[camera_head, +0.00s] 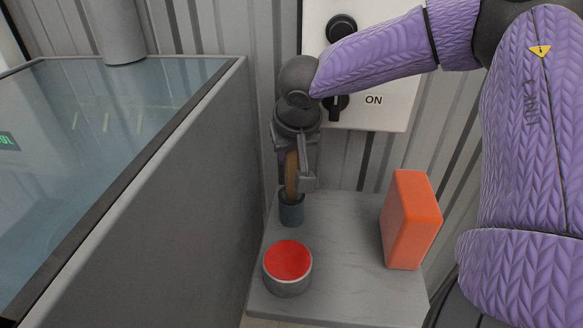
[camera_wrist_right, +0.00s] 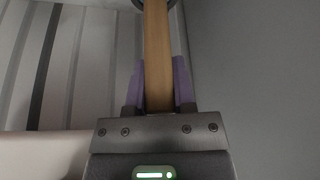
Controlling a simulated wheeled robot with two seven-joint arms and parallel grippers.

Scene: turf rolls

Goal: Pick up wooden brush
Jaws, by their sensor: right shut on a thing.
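The wooden brush (camera_head: 291,176) has a tan wooden handle that stands about upright over a small dark cup (camera_head: 291,211) at the back left of the grey shelf. Its lower end is hidden by the cup. My right gripper (camera_head: 297,174) reaches down from above and is shut on the handle. In the right wrist view the handle (camera_wrist_right: 158,55) runs between the two purple-padded fingers of my right gripper (camera_wrist_right: 159,85). I cannot tell if the brush touches the cup. My left gripper is not in view.
A round grey container with a red top (camera_head: 288,262) stands on the grey shelf (camera_head: 345,290) in front of the cup. An orange block (camera_head: 409,220) stands at the right. A glass-topped grey tank (camera_head: 150,190) borders the left. A white switch panel (camera_head: 385,110) is behind.

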